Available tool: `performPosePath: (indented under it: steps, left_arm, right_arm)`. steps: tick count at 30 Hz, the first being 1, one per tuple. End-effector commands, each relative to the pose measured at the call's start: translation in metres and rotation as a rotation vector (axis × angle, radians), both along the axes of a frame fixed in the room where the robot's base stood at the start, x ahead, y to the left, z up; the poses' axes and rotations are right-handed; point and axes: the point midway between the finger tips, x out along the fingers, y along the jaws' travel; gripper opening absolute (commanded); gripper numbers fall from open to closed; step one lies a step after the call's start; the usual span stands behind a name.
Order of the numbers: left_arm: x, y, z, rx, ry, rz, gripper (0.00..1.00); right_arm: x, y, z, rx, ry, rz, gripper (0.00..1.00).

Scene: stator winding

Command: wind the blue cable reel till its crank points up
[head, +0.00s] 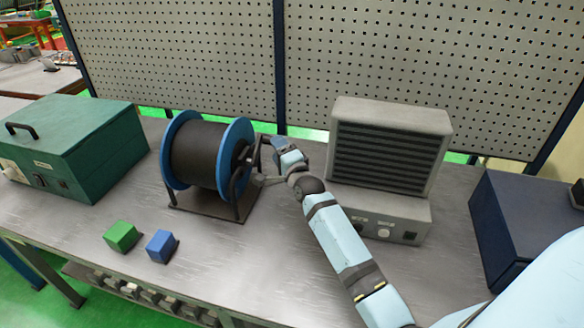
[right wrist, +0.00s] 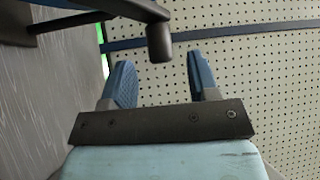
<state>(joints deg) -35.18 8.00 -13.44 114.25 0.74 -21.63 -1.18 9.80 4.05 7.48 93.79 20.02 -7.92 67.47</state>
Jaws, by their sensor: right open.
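The cable reel (head: 200,152) has blue flanges and a dark cable drum, and stands on a dark frame on the bench. Its dark crank (head: 256,150) is on the right side, close to my right gripper (head: 277,153); its exact angle is hard to tell in the head view. In the right wrist view, the end of a dark handle (right wrist: 160,42) lies ahead of the gap between the two blue fingers of my right gripper (right wrist: 160,82). The fingers are apart, with nothing visibly held. My left gripper is not in view.
A green case (head: 75,150) stands to the left of the reel. A green cube (head: 121,236) and a blue cube (head: 161,246) lie in front. A grey louvred unit (head: 385,150) is close to my right arm. A dark blue box (head: 520,220) is at right. A pegboard (head: 400,60) stands behind.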

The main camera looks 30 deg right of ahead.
Motion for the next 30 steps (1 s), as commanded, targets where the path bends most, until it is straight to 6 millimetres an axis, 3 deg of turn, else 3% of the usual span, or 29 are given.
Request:
performPosePath:
  steps: [6,13,19,30]
  left_arm:
    - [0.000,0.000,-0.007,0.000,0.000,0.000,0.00]
    - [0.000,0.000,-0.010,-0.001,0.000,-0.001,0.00]
    - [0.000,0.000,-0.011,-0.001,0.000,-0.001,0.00]
    - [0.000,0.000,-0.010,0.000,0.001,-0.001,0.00]
  right_arm:
    - [-0.053,0.005,-0.009,0.001,0.002,0.000,0.55]
    - [-0.092,0.008,-0.012,0.001,0.001,0.000,0.55]
    - [-0.105,0.009,-0.012,0.000,0.000,0.000,0.55]
    - [-0.104,0.011,-0.013,-0.035,0.011,-0.002,0.55]
